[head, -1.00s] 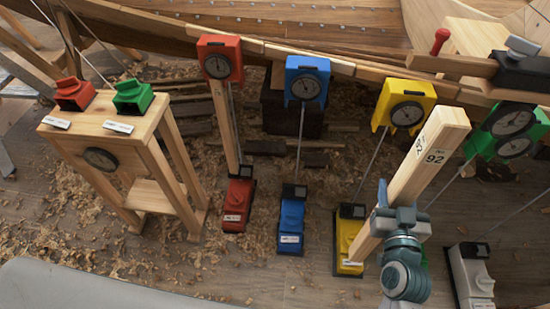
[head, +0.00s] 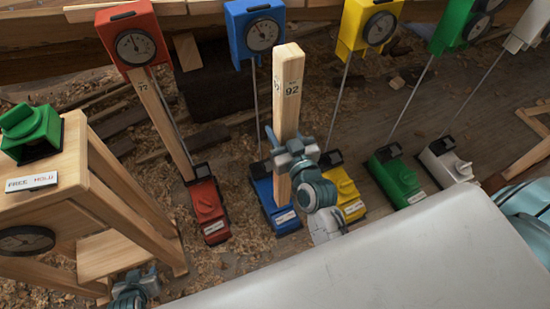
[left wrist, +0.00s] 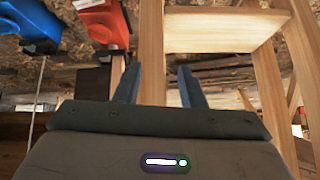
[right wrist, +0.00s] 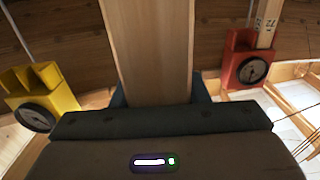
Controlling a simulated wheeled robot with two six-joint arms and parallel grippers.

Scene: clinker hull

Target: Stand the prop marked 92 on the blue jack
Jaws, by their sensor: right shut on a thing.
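The wooden prop marked 92 (head: 288,85) is close to upright in the head view, number at its top. My right gripper (head: 293,152) is shut around its lower half; the prop also fills the jaws in the right wrist view (right wrist: 150,50). The blue jack (head: 264,192) is on the floor, and the prop's lower end covers part of it. I cannot tell whether they touch. The blue gauge (head: 260,32) hangs behind. My left gripper (head: 136,286) is low beside the wooden stand; the left wrist view shows its fingers (left wrist: 158,85) apart and empty.
The yellow jack (head: 345,190) is close on the right, then green (head: 395,178) and white jacks (head: 445,162). The wooden stand (head: 100,205) is at left.

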